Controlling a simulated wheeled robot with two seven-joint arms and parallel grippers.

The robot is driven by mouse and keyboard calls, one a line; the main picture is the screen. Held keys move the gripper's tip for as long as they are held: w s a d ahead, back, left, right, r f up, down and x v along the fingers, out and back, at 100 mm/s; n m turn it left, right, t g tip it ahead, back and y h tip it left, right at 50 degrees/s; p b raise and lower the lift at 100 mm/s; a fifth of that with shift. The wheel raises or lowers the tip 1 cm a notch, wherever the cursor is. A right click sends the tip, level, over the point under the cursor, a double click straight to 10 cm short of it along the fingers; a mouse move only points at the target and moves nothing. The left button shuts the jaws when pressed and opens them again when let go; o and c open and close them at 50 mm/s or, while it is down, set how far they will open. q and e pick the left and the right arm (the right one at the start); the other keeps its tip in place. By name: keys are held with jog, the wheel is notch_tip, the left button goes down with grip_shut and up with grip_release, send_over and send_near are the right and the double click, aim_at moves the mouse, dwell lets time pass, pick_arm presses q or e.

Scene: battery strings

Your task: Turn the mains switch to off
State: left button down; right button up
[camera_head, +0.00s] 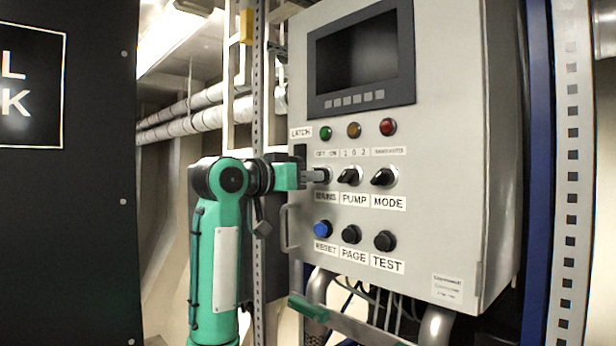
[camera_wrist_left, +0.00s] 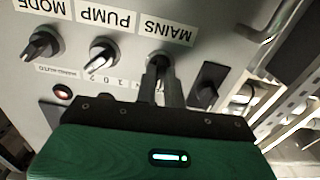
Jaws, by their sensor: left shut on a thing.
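The mains switch is a rotary knob at the left end of the middle row on the grey control panel (camera_head: 455,110). My left gripper (camera_head: 318,176) is at it, its fingers shut on the knob and covering most of it in the head view. In the left wrist view the panel is upside down; the fingers (camera_wrist_left: 162,82) meet the mains switch (camera_wrist_left: 160,58) beside the MAINS label (camera_wrist_left: 168,30). The fingers hide which way the knob points. My right gripper is not in view.
To the right are the pump knob (camera_head: 349,176) and mode knob (camera_head: 384,177). Below are a blue reset button (camera_head: 323,229) and two black buttons. A black latch (camera_head: 300,152) and a handle (camera_head: 289,228) are close by my gripper. Pipes run under the panel.

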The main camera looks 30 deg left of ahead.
pick_arm(q)
jog(key=shift+n+p, duration=0.35)
jog(key=shift+n, duration=3.75)
jog(key=c, duration=1.5)
grip_release()
jog(key=b+v, duration=0.4)
jog(key=v, duration=0.9)
jog(key=shift+s+a+b, duration=0.15)
jog(key=shift+s+b, duration=0.2)
